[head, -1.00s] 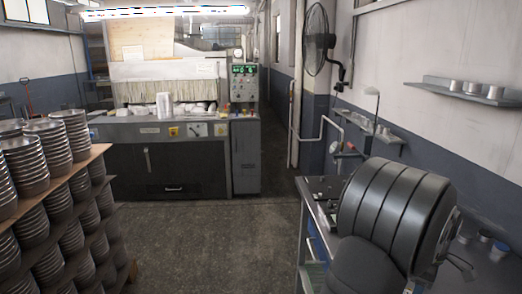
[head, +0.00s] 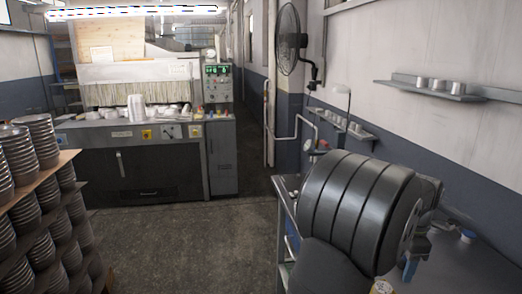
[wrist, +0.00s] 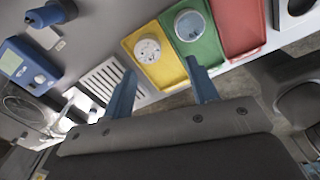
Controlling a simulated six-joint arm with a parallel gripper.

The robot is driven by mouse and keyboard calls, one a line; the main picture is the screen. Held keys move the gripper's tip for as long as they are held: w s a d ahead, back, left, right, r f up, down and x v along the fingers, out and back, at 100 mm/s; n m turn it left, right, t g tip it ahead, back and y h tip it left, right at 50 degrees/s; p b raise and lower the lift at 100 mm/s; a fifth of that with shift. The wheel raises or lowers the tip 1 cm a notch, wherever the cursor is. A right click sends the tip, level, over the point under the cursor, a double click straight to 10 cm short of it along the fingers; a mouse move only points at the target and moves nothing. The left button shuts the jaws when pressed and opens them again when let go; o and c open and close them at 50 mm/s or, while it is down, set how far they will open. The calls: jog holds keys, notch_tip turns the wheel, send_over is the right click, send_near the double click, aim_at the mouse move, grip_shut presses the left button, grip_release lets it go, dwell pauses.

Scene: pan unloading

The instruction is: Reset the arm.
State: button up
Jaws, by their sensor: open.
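My gripper (wrist: 160,65) shows in the wrist view as two blue fingers, spread apart with nothing between them. They reach out from a dark grey housing at the bottom of that view. The fingers are in front of a bench surface with coloured trays beyond their tips. I cannot make out the fingers clearly in the head view.
In the wrist view, a yellow tray (wrist: 171,76) and a green tray (wrist: 205,50) each bear a round item; a red tray (wrist: 240,30) looks empty. A blue device (wrist: 25,65) stands left. In the head view, stacked pans (head: 20,165) stand left; the middle floor (head: 190,245) is clear.

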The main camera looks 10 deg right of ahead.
jog(key=w+a+f+n, duration=0.1)
jog(key=w+f, duration=0.1)
jog(key=w, duration=0.3)
jog(key=w+a+f+n, duration=0.1)
jog(key=w+a+f, duration=0.1)
jog(key=w, duration=0.3)
jog(key=w+a+f+n, duration=0.1)
jog(key=w+a+f, duration=0.1)
jog(key=w+f, duration=0.2)
jog(key=shift+w+a, duration=0.1)
jog(key=shift+w, duration=0.8)
jog(key=shift+f, duration=0.7)
jog(key=r, duration=0.2)
jog(key=s+r, duration=0.1)
jog(key=shift+d+r, duration=0.25)
jog(key=shift+r, duration=0.1)
jog(key=s+d+r+m, duration=0.1)
jog(key=s+d+r, duration=0.1)
jog(key=s, duration=0.5)
jog(key=s+d+r+m, duration=0.2)
jog(key=s+r, duration=0.1)
jog(key=s, duration=0.5)
jog(key=shift+d+r, duration=0.35)
jog(key=shift+d, duration=0.05)
